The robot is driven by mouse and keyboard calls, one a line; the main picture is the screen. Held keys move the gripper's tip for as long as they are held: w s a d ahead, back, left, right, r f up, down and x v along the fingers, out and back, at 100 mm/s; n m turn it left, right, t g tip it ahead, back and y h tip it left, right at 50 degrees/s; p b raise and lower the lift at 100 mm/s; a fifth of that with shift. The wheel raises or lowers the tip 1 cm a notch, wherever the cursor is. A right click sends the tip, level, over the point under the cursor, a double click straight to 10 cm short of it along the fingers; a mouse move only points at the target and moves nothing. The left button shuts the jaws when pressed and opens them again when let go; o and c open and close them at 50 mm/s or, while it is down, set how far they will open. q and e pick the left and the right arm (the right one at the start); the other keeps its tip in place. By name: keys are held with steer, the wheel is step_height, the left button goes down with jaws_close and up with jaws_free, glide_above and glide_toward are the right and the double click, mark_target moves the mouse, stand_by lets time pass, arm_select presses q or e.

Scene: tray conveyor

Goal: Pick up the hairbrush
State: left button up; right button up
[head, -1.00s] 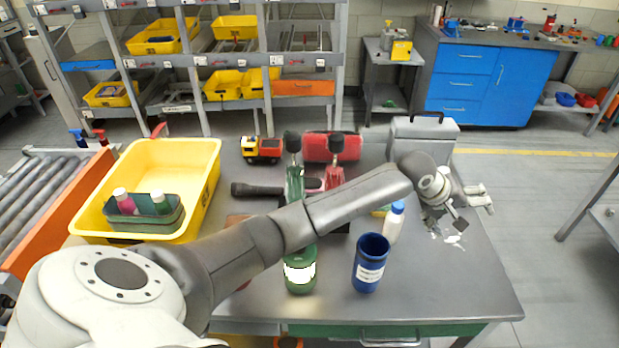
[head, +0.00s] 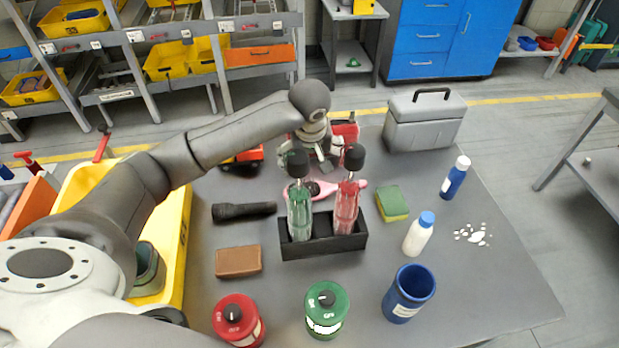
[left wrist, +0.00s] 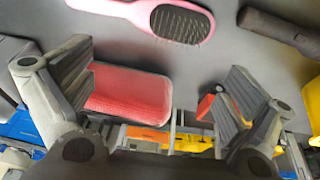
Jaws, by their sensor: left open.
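The pink hairbrush (head: 327,191) lies on the grey table behind the rack with the green and red bottles, which partly hide it in the head view. In the left wrist view the hairbrush (left wrist: 136,14) lies near the top edge, dark bristles showing, its handle running off to the upper left. My left gripper (head: 320,158) is above the table's far part, just beyond the hairbrush and apart from it. In the left wrist view my left gripper (left wrist: 160,88) is open, its fingers wide apart with nothing held. My right gripper is not in view.
The bottle rack (head: 325,246) stands just in front of the hairbrush. A black flashlight (head: 243,211) lies left of it, a green-yellow sponge (head: 391,204) right. A red object (left wrist: 130,95) shows beyond my fingers. A grey toolbox (head: 425,122) stands at the back right.

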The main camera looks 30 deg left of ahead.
arm_select(q)
steer(key=s+f, duration=0.1)
steer(key=s, duration=0.1)
glide_above(305, 185)
steer(key=s, duration=0.1)
steer(key=shift+g, duration=0.4)
steer(key=f, duration=0.3)
steer(key=d+f, duration=0.1)
steer(key=f, duration=0.1)
steer(key=shift+s+p, duration=0.1)
steer(key=shift+p, duration=0.25)
steer(key=shift+y, duration=0.3)
steer(key=shift+p+x, duration=0.75)
steer(key=shift+x, duration=2.05)
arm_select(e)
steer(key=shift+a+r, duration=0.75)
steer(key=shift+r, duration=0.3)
arm_select(q)
steer(key=shift+c, duration=0.3)
